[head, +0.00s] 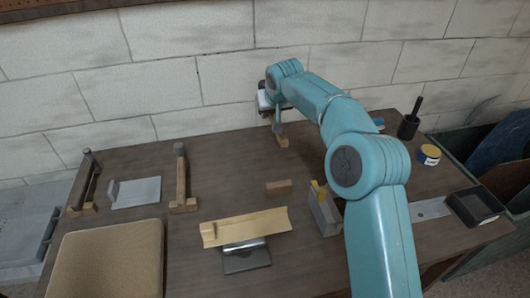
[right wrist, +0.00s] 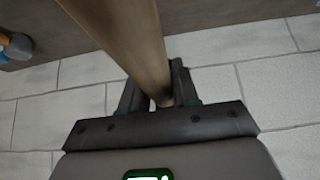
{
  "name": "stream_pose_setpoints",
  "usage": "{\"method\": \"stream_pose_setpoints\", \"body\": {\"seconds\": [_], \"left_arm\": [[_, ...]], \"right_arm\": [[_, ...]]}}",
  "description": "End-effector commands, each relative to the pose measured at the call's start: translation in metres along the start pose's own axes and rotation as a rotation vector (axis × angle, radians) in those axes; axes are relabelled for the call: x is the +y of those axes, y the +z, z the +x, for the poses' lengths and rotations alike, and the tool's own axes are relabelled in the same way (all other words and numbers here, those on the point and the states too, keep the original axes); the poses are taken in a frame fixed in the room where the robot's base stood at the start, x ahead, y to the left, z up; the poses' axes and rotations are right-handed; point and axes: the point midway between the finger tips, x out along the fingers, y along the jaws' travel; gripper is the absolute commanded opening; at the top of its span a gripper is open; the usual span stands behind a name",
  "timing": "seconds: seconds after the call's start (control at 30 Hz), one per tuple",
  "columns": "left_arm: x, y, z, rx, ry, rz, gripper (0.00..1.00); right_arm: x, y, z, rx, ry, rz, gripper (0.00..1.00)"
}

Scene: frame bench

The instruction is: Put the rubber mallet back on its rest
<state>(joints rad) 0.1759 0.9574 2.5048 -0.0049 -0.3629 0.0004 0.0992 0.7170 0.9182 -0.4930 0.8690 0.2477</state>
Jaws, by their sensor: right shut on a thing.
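My right gripper (head: 271,112) is at the back of the bench, in front of the wall, largely hidden by its own wrist in the head view. In the right wrist view its fingers (right wrist: 158,95) are shut on a wooden handle (right wrist: 125,40), which I take to be the mallet's. The handle runs up and out of that view. The mallet's head cannot be made out. A small wooden block (head: 283,142) shows just below the gripper; I cannot tell whether it is part of a rest. My left gripper is not in view.
Two wooden bars with dark ends, a left one (head: 88,182) and a right one (head: 181,178), flank a grey plate (head: 137,192). A tan board (head: 245,226), a loose wood block (head: 278,186) and a grey block (head: 324,212) lie forward.

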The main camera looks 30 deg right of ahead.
Motion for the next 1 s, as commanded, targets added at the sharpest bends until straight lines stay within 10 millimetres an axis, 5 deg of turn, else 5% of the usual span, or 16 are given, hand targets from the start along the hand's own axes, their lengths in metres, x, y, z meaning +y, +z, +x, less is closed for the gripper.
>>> {"method": "stream_pose_setpoints", "body": {"seconds": [0.2,0.37,0.8,1.0], "left_arm": [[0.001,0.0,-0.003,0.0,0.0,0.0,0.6],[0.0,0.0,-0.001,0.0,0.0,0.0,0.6],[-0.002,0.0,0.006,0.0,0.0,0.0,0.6],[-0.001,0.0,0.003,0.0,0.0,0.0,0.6]], "right_arm": [[-0.002,-0.018,-0.029,-0.031,-0.004,-0.004,0.0],[-0.003,-0.014,-0.024,-0.049,-0.004,-0.007,0.0],[-0.003,0.054,0.07,-0.055,-0.004,-0.008,0.0],[-0.003,0.072,0.096,-0.05,-0.004,-0.005,0.0]]}}
